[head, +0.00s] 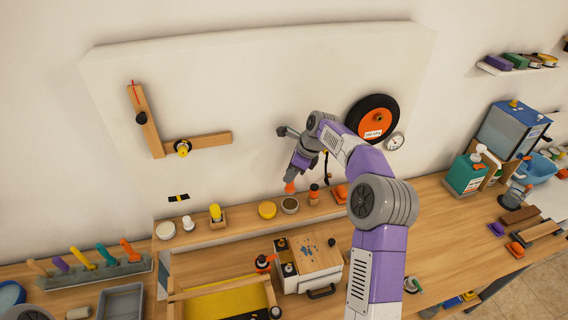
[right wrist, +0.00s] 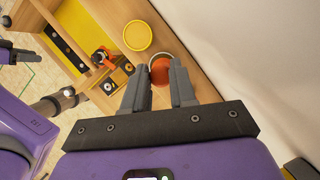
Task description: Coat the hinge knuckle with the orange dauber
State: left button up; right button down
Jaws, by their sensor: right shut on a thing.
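My right gripper (head: 297,167) is shut on the orange dauber (head: 290,187), whose orange end points down over a small round dish (head: 290,205) on the back ledge. In the right wrist view the orange dauber (right wrist: 160,71) shows between my two fingers, in front of the dish rim; I cannot tell whether it touches the dish contents. A wooden-topped box (head: 316,253) with dark fittings stands on the bench below. I cannot pick out the hinge knuckle for certain.
A yellow-floored tray (head: 222,303) lies in front. A wheel (head: 373,119) and wooden bars (head: 205,142) are on the wall panel.

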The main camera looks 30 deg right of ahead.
aim_at(291, 190)
jog(key=shift+s+f, duration=0.45)
jog(key=shift+f, duration=0.2)
jog(key=shift+s+f, duration=0.1)
jog(key=shift+f, duration=0.35)
jog(key=shift+w+f, duration=0.2)
jog(key=shift+f, duration=0.9)
jog(key=shift+f, duration=0.6)
dwell(1.1)
jog(key=shift+r, duration=3.05)
